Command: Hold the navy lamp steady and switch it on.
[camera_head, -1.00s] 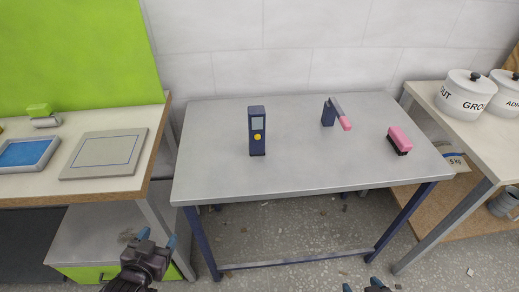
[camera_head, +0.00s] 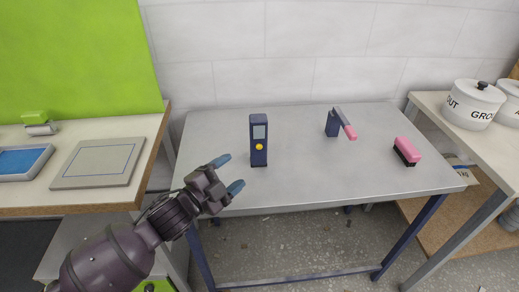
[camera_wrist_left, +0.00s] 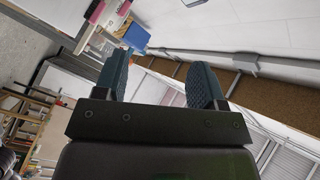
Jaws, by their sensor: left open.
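The navy lamp (camera_head: 258,142) stands upright on the grey table, left of its middle. It is a tall block with a pale panel near the top and a yellow button (camera_head: 259,147) on its front. My left gripper (camera_head: 229,174) is open and empty, with blue fingertips, just left of the lamp and apart from it, near the table's front left edge. In the left wrist view its two fingers (camera_wrist_left: 158,82) are spread with nothing between them. My right gripper is out of the head view.
The grey table (camera_head: 300,180) also holds a navy block with a pink-ended lever (camera_head: 343,124) and a pink-topped brush (camera_head: 407,151) at right. A side counter with a flat panel (camera_head: 98,163) is at left. White pots (camera_head: 472,104) stand on the right shelf.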

